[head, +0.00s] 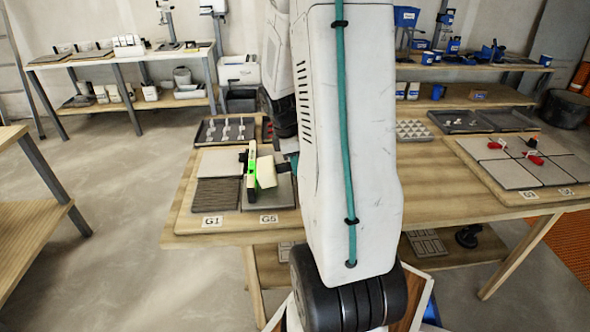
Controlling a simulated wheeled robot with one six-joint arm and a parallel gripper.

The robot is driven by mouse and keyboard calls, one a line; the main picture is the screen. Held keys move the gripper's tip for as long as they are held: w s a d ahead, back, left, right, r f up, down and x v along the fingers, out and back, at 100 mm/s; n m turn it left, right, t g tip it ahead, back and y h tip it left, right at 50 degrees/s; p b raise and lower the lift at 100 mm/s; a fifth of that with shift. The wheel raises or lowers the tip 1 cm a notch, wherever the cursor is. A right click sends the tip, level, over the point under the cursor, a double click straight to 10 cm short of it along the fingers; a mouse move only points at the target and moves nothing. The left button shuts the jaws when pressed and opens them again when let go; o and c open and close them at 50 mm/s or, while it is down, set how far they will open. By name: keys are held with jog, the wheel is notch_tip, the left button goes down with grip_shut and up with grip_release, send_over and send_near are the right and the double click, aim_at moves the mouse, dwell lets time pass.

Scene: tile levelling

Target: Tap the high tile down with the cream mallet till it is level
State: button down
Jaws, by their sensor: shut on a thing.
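The cream mallet (266,172) shows its pale block head over the right side of the left tile board (185,222). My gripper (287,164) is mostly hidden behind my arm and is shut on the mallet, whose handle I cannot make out. A grey tile (272,194) lies under and in front of the mallet head, above the label G5. I cannot tell whether the head touches it. A light tile (222,163) lies at the back left. Which tile stands high is too small to tell.
A green and black bar-shaped tool (252,172) stands close left of the mallet head. A dark ribbed square (218,194) is above the label G1. A tray of grey clips (226,131) lies behind. Another tile board (520,170) with red-handled tools lies at the right.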

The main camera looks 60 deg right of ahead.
jog(key=shift+r, duration=0.7)
jog(key=x, duration=0.5)
jog(key=shift+w+a+f, duration=0.2)
jog(key=shift+w+a, duration=0.15)
jog(key=shift+a, duration=0.05)
jog(key=shift+d+r, duration=0.1)
jog(key=shift+r, duration=0.15)
jog(key=shift+s+d+v, duration=0.1)
jog(key=shift+s+v, duration=0.05)
jog(key=shift+v, duration=0.65)
jog(key=shift+s+d+v, duration=0.1)
jog(key=shift+d+v, duration=0.05)
jog(key=shift+v, duration=0.7)
jog(key=shift+s+d+v, duration=0.1)
jog(key=shift+s+v, duration=0.05)
jog(key=shift+v, duration=0.65)
jog(key=shift+r, duration=0.1)
